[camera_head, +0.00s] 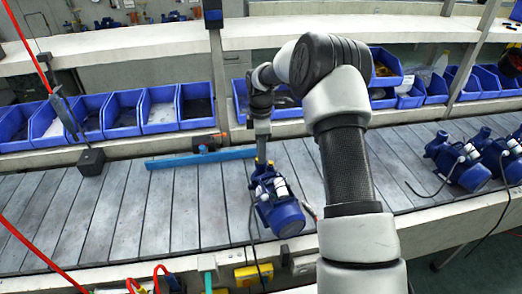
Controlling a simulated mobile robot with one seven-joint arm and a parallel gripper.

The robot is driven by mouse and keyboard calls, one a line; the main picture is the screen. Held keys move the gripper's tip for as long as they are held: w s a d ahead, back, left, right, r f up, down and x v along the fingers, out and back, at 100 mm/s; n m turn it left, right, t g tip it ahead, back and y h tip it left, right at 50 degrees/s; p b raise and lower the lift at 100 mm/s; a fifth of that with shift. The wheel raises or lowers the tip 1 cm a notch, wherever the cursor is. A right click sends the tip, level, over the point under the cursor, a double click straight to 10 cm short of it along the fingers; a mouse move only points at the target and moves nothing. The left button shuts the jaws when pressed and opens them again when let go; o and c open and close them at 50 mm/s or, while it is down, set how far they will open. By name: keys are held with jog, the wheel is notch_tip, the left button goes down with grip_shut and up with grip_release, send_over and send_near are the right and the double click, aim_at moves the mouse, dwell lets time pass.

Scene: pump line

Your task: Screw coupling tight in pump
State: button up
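A blue pump (281,210) with white fittings on its side stands on the slatted conveyor in the middle of the head view. My arm reaches over the conveyor and bends down to it from above. My gripper (262,158) is at the top of this pump, in line with its upper port. The fingers are too small and dark to tell whether they are open or shut. The coupling cannot be made out; a small yellowish part shows at the gripper's tip. More blue pumps (458,162) with dark cables stand on the conveyor at the right.
A blue bar (200,157) lies along the conveyor's far side, behind the pump. Blue bins (123,113) line the shelf behind the conveyor. A black box on a post (91,161) and red hoses are at the left.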

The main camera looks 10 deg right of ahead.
jog(key=n, duration=0.3)
jog(key=shift+p, duration=0.3)
jog(key=shift+r+n+p, duration=0.1)
jog(key=shift+n+p, duration=0.25)
jog(key=shift+n, duration=1.45)
jog(key=n+p, duration=0.1)
jog(key=n, duration=0.2)
jog(key=shift+n, duration=0.3)
